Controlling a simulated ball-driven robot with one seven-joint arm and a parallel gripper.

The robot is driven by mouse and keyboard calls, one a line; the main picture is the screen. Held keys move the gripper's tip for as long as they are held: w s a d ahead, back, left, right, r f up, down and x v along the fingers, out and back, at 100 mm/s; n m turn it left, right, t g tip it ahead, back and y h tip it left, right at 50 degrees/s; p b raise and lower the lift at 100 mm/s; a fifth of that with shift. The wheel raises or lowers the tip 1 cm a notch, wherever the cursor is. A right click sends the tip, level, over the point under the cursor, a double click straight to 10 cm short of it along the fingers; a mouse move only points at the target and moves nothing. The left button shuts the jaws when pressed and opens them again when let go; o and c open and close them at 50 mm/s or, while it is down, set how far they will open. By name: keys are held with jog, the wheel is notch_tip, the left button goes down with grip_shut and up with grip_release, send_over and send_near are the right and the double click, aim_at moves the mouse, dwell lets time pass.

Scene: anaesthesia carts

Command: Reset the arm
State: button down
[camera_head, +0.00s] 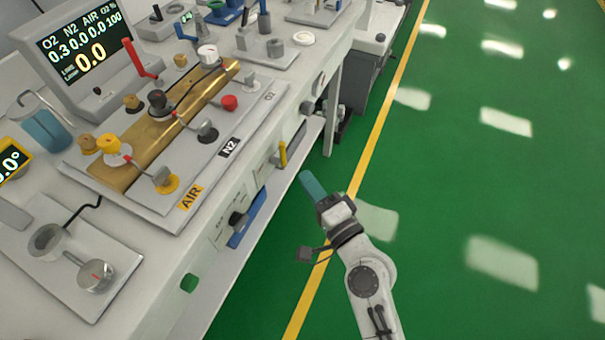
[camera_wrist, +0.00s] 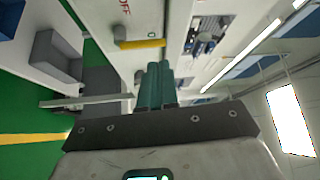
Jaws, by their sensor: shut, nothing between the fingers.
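My gripper (camera_head: 313,187) is in the lower middle of the head view, at the end of my white arm. It is in the air over the green floor, to the right of the cart front and apart from it. Its teal fingers are together, with nothing between them. In the wrist view the teal fingers (camera_wrist: 154,86) stand side by side and close together, pointing toward the cart's side. A yellow handle (camera_wrist: 142,44) lies just beyond them in that view.
The white anaesthesia cart (camera_head: 130,262) fills the left, with gas valves, a brass block (camera_head: 165,118) and a display (camera_head: 82,48) on top. A yellow handle (camera_head: 282,153) and blue handle (camera_head: 247,220) project from its front. Green floor (camera_head: 470,190) to the right is clear.

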jog(key=b+v, duration=0.1)
jog(key=v, duration=0.5)
jog(key=shift+s+d+r, duration=0.25)
jog(key=shift+s, duration=0.05)
jog(key=s+d+f+n+g+h+p, duration=0.2)
jog(key=s+d+n+g+h+p, duration=0.2)
jog(key=s+d+g, duration=0.3)
jog(key=s+d+f+n+g+h+p, duration=0.2)
jog(key=s+d+n+g+h+p, duration=0.2)
jog(key=s+d, duration=1.2)
jog(key=d+g+h+p, duration=0.2)
jog(key=g+h, duration=0.1)
jog(key=shift+n+h, duration=0.3)
